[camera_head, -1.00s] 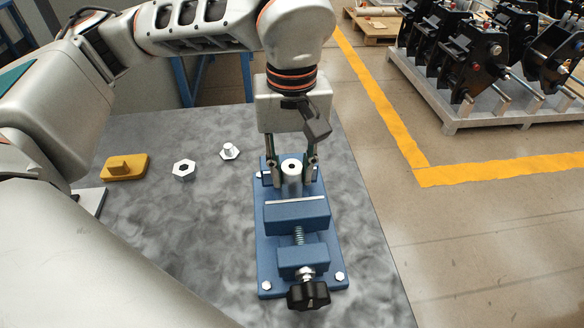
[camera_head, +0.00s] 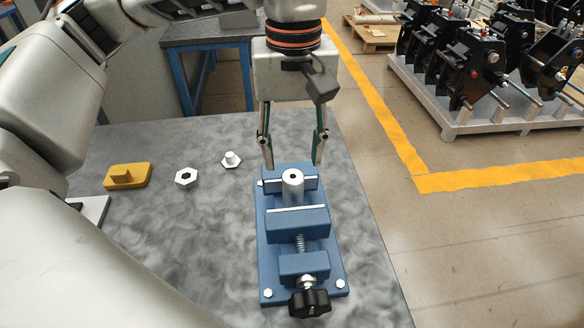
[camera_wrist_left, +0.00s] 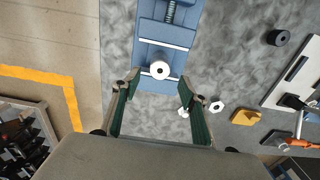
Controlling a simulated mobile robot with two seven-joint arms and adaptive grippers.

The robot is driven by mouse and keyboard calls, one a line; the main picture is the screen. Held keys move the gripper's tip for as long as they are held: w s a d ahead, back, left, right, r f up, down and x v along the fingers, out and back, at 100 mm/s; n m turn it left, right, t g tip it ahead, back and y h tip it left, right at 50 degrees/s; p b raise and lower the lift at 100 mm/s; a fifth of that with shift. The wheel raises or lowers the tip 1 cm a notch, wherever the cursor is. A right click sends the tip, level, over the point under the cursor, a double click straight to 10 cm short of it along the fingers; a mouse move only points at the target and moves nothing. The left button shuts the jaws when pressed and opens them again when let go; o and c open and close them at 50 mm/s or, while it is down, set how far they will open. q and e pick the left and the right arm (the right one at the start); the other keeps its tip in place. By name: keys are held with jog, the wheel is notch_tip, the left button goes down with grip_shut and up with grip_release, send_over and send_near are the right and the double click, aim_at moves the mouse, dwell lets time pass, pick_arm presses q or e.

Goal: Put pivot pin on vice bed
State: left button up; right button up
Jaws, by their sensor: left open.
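The pivot pin (camera_head: 292,186), a silver cylinder with a hole in its top, stands upright on the blue vice (camera_head: 265,235), between the rear jaw and the middle jaw block. The wrist view shows its round end (camera_wrist_left: 160,69) against the blue vice (camera_wrist_left: 166,35). My left gripper (camera_head: 292,163) is open and empty, above and behind the pin, with its fingers spread. In the wrist view the left gripper's fingers (camera_wrist_left: 157,85) are apart, with the pin beyond them and clear of both. My right gripper is not in view.
A yellow block (camera_head: 128,176), a hex nut (camera_head: 186,178) and a hex-headed bolt (camera_head: 231,159) lie on the grey table left of the vice. A black knob (camera_head: 309,302) is at the vice's front. Black couplers (camera_head: 470,60) stand on a far pallet.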

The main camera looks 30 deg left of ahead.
pick_arm(q)
notch_tip(320, 180, up, 5)
jog(key=shift+r+p, duration=0.1)
jog(key=shift+p, duration=0.2)
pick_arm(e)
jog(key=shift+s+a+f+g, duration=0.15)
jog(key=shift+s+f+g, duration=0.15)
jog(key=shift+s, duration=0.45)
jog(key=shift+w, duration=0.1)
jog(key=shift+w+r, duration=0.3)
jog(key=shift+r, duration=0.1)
